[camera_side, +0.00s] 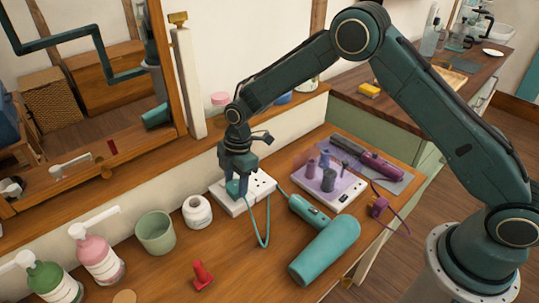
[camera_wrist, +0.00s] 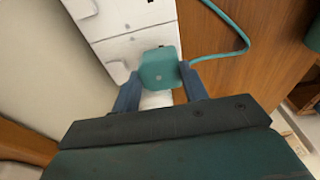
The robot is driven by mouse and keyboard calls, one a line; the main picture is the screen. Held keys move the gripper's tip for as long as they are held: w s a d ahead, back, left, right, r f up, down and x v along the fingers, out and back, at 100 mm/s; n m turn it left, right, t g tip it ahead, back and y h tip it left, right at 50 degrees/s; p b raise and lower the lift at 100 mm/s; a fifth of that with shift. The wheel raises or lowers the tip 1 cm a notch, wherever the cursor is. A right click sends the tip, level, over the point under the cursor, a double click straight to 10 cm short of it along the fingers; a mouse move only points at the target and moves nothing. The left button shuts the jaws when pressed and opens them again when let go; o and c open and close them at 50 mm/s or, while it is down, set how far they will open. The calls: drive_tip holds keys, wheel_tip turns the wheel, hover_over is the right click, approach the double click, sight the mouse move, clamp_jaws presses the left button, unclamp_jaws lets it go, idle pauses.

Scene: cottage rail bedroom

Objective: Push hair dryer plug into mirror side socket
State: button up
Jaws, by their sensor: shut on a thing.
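My gripper (camera_side: 237,187) points down over the left end of a white socket block (camera_side: 262,185) on the wooden counter, below the mirror (camera_side: 95,85). It is shut on a teal plug. In the wrist view the plug (camera_wrist: 160,68) sits between the two blue-grey fingers, over the near part of the socket block (camera_wrist: 130,45). Whether its pins are in the holes is hidden beneath it. A teal cord (camera_side: 266,228) loops from the plug towards the teal hair dryer (camera_side: 328,248), which lies on the counter to the right.
A purple-topped tray of attachments (camera_side: 325,183), a purple styler (camera_side: 378,163) and a purple plug (camera_side: 378,207) lie to the right.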

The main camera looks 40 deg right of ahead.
drive_tip(key=shift+f, duration=1.1)
drive_tip(key=o, duration=1.1)
drive_tip(key=shift+c, duration=0.2)
drive_tip(key=shift+r, duration=0.15)
wheel_tip(320, 180, up, 13)
drive_tip(key=d, duration=0.2)
drive_tip(key=shift+r, duration=0.2)
